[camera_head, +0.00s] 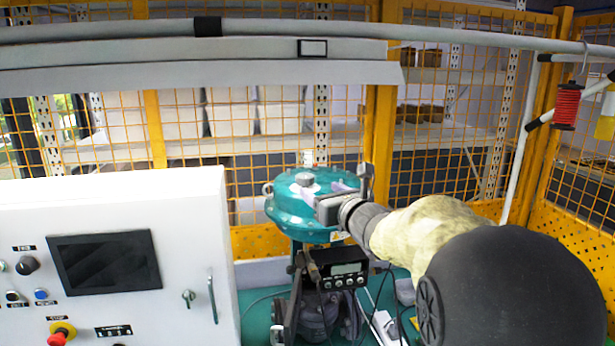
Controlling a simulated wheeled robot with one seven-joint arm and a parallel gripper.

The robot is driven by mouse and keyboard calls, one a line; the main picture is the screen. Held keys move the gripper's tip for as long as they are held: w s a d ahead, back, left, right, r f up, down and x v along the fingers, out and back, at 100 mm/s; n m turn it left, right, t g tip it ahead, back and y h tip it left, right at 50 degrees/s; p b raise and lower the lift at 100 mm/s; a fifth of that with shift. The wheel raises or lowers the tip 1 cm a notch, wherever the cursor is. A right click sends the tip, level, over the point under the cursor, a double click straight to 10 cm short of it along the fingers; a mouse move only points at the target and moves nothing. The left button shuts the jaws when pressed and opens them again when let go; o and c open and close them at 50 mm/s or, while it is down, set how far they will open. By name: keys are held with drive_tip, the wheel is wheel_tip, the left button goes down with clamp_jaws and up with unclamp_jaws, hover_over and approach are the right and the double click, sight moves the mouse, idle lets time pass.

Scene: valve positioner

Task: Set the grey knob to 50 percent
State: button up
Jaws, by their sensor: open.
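A teal round valve actuator (285,212) stands in the middle, with a grey cap (305,179) on top. Below it is a black positioner box (345,270) with a small display and a row of small buttons. I cannot pick out a grey knob with certainty; my arm and gripper hide part of the actuator's right side. My gripper (326,190) is open and appears empty. It is in front of the actuator's upper right part in the picture; I cannot tell whether it touches it.
A white control panel (130,205) with a dark screen, a black knob (27,265) and a red button (57,336) fills the left. Yellow mesh fencing (440,165) and a white pipe (270,28) close off the back. Cables hang beside the positioner.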

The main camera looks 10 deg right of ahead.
sight(309, 182)
drive_tip(key=p+x, duration=0.2)
drive_tip(key=x, duration=0.5)
drive_tip(key=shift+w+a+p, duration=0.1)
drive_tip(key=shift+w+p, duration=0.2)
drive_tip(key=shift+p, duration=0.1)
drive_tip(key=c, duration=1)
